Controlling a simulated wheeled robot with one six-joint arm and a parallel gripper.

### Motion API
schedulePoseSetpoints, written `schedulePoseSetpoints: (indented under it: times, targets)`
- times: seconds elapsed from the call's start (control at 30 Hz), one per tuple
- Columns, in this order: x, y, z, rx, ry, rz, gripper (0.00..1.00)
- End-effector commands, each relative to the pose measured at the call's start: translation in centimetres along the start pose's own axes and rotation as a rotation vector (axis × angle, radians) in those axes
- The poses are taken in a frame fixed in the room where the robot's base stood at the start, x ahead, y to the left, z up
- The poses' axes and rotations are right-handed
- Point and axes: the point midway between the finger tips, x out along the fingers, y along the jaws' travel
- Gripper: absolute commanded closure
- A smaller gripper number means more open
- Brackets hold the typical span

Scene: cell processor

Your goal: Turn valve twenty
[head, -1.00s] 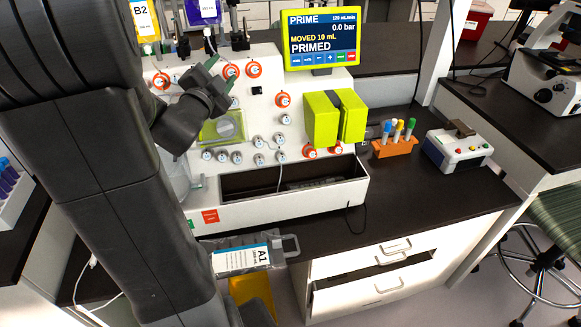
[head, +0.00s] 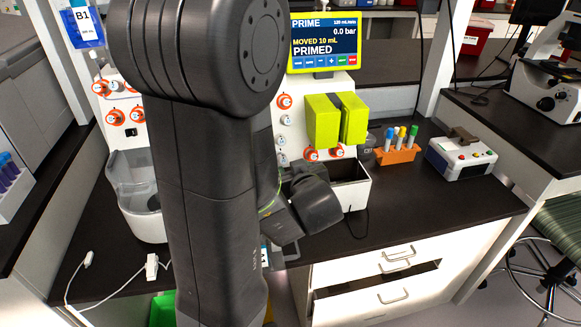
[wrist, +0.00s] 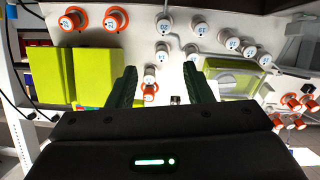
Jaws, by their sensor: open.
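The cell processor's white panel (wrist: 180,65) fills the upper wrist view, with several white-capped valve knobs. My gripper (wrist: 161,82) is open, its two dark green fingers pointing at the panel and apart. A white knob (wrist: 150,74) and an orange-ringed knob (wrist: 150,91) show between the fingers, with nothing gripped. More white knobs (wrist: 163,25) sit above.
Lime-green blocks (head: 338,120) stand out from the panel, also close left of my fingers in the wrist view (wrist: 88,75). A clear-windowed lime box (wrist: 232,78) is to their right. The screen (head: 325,42) reads PRIMED. An orange tube rack (head: 397,154) stands on the counter.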

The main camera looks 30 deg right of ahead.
Motion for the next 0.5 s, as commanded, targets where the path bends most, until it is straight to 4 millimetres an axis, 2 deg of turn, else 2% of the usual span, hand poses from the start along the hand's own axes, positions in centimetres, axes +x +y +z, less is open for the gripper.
schedulePoseSetpoints:
  times: [0.1,0.27,0.37,0.5]
  targets:
    - [-0.3,-0.5,1.2,-0.022,-0.028,-0.025,0.54]
    - [0.6,-0.7,1.4,-0.028,-0.033,-0.033,0.54]
    - [2.0,-0.8,1.4,-0.027,-0.032,-0.035,0.54]
    - [4.8,-0.9,1.5,-0.028,-0.033,-0.036,0.54]
